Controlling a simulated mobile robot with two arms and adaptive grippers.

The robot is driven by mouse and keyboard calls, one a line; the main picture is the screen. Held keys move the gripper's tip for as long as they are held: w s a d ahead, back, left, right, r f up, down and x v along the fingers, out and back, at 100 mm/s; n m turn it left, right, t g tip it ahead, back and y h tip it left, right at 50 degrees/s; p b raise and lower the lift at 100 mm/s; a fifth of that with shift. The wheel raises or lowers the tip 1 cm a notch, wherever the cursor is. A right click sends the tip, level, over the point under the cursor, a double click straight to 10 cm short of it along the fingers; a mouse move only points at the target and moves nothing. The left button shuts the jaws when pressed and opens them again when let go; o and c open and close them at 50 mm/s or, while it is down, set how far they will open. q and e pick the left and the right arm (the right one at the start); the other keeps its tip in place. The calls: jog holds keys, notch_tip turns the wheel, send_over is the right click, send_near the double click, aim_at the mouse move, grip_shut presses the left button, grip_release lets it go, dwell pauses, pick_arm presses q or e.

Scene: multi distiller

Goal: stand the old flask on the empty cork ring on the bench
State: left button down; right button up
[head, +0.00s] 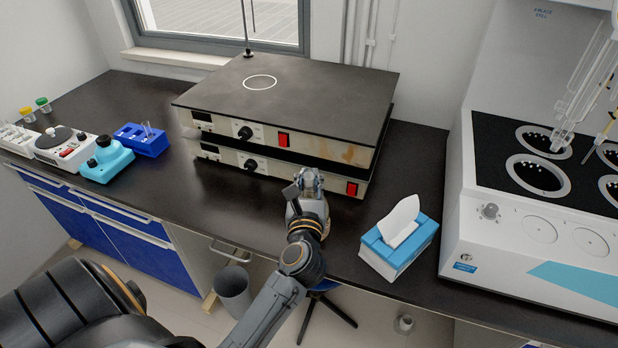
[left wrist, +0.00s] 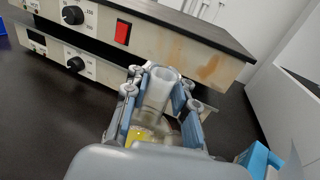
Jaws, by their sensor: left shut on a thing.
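My left gripper (head: 308,188) is over the bench in front of the stacked hotplates. In the left wrist view its two fingers (left wrist: 160,105) are shut on the flask (left wrist: 159,88), around its glass neck. The neck opening faces up and something yellow shows low in the glass. In the head view only a little of the flask shows, and the gripper hides the rest. I cannot tell whether the flask's base touches anything. I cannot make out a cork ring in either view; the gripper may hide it. My right gripper is not in view.
Two stacked hotplates (head: 290,95) stand close behind the gripper, with a white circle on the top plate. A blue tissue box (head: 385,255) is to the right, before a large white distiller (head: 540,240). A blue tube rack (head: 140,140) stands left. The bench left of the gripper is clear.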

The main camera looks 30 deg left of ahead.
pick_arm(q)
jog(key=c, duration=1)
grip_release()
jog(key=shift+f, duration=0.1)
jog(key=v, duration=1.2)
